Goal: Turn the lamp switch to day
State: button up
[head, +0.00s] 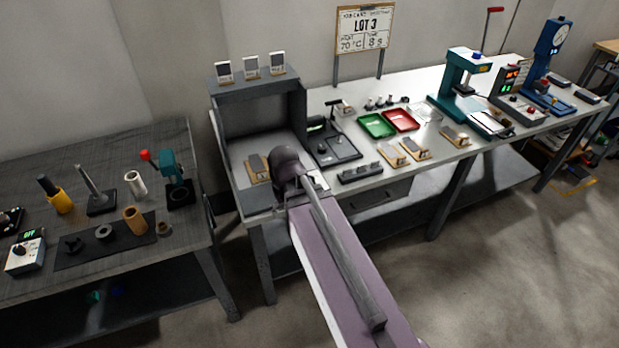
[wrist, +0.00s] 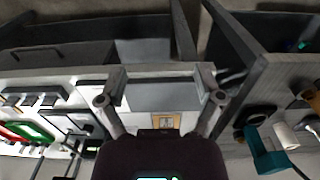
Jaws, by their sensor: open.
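I cannot make out the lamp switch or its setting in either view. In the head view my arm hides the gripper and part of the booth's front.
Three small cards (head: 251,67) stand on the booth's top. A black fixture (head: 332,148), green tray (head: 377,125) and red tray (head: 401,120) lie to its right. A dark table (head: 100,235) with a teal press (head: 173,178) stands left, across a narrow gap.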

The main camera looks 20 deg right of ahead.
jog(key=w+d+r+p, duration=0.1)
jog(key=w+d, duration=0.6)
jog(key=w, duration=0.2)
jog(key=w+d+r+n+p, duration=0.1)
jog(key=w+d+r+p, duration=0.1)
jog(key=w+d, duration=0.5)
jog(key=w, duration=0.3)
jog(key=shift+d+r+n, duration=0.2)
jog(key=shift+d+n, duration=0.1)
jog(key=shift+d, duration=0.1)
jog(key=shift+f, duration=0.2)
notch_tip(320, 180, down, 13)
jog(key=b, duration=1.3)
jog(key=shift+f+b, duration=0.2)
jog(key=shift+b, duration=0.1)
jog(key=c, duration=1.2)
